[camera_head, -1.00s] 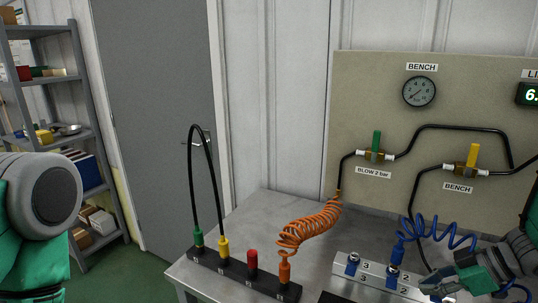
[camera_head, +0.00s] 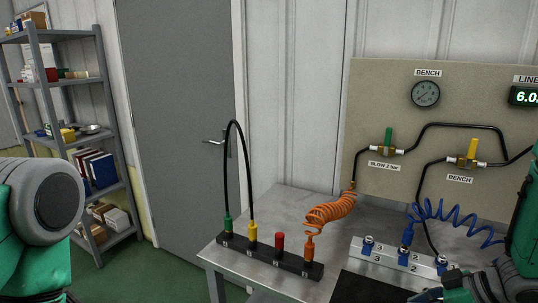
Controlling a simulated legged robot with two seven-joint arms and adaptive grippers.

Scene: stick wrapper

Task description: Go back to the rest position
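My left arm shows at the left edge as a grey and green link; its gripper is out of view. My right gripper (camera_head: 440,296) is at the bottom right, partly cut off by the frame edge, and its fingers are too hidden to tell open from shut. It is just in front of the silver numbered block (camera_head: 385,255), which has blue fittings. The blue coiled hose (camera_head: 447,220) runs from this block toward the right. An orange coiled hose (camera_head: 330,211) is plugged into the black strip (camera_head: 262,256).
The metal bench (camera_head: 285,207) stands before a panel (camera_head: 368,90) with a gauge (camera_head: 425,94) and green (camera_head: 388,137) and yellow (camera_head: 472,149) valve handles. A black looped hose (camera_head: 237,125) rises from the strip. A shelf (camera_head: 105,100) and door (camera_head: 175,100) are left, with green floor between.

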